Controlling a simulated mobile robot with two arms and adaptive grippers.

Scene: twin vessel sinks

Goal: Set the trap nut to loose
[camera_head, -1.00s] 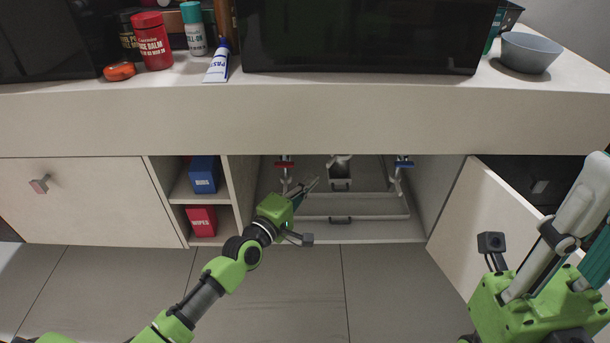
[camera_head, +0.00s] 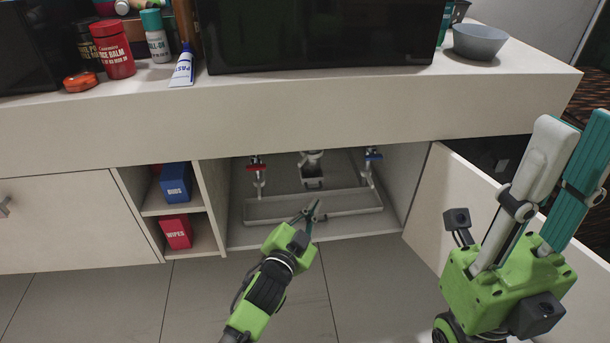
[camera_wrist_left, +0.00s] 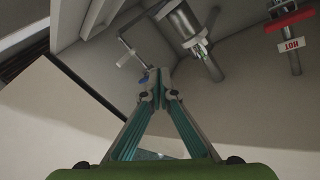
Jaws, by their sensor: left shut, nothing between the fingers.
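The drain trap (camera_head: 313,172) hangs at the back middle of the open cabinet, between the red-handled and blue-handled valves. In the left wrist view the grey drain pipe (camera_wrist_left: 182,24) shows above my fingers, with a narrower fitting (camera_wrist_left: 200,48) at its lower end. I cannot make out the trap nut or its setting clearly. My left gripper (camera_head: 314,204) is shut and empty at the cabinet's front opening, below and in front of the trap, apart from it. Its closed fingertips show in the left wrist view (camera_wrist_left: 154,78). My right gripper (camera_head: 576,122) is raised at the right, fingers apart.
The red valve (camera_head: 257,164) carries a HOT tag in the left wrist view (camera_wrist_left: 291,44). The blue valve (camera_head: 373,156) is on the right. A shallow tray (camera_head: 270,212) lies on the cabinet floor. The open door (camera_head: 480,215) stands at the right. Shelves (camera_head: 158,205) are left.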

